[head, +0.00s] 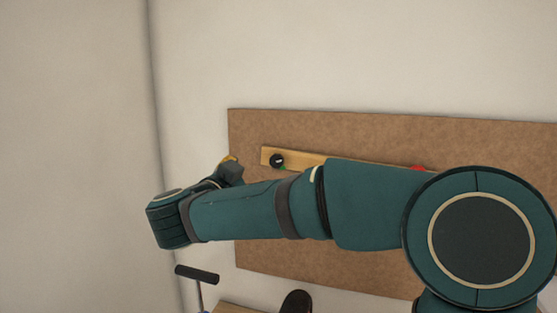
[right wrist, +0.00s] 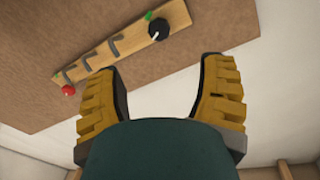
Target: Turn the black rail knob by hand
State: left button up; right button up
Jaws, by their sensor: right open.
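The black rail knob (head: 277,160) sits near the left end of a light wooden rail (head: 306,160) in the head view. The knob also shows in the right wrist view (right wrist: 158,29), at the rail's upper right end, beside a small green piece (right wrist: 148,15). My right gripper (right wrist: 160,70) is open, with two yellow ridged fingers apart and nothing between them. The knob lies beyond the fingertips, apart from them. In the head view my right gripper (head: 231,163) is left of the knob, mostly hidden behind its own wrist. My left gripper is not in view.
The rail is on a brown board (head: 330,130) on a pale wall. A dark handle (head: 197,274) stands at lower left.

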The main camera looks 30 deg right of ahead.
aim_at(275, 161)
jog(key=x, duration=1.3)
jog(key=shift+d, duration=0.1)
grip_shut()
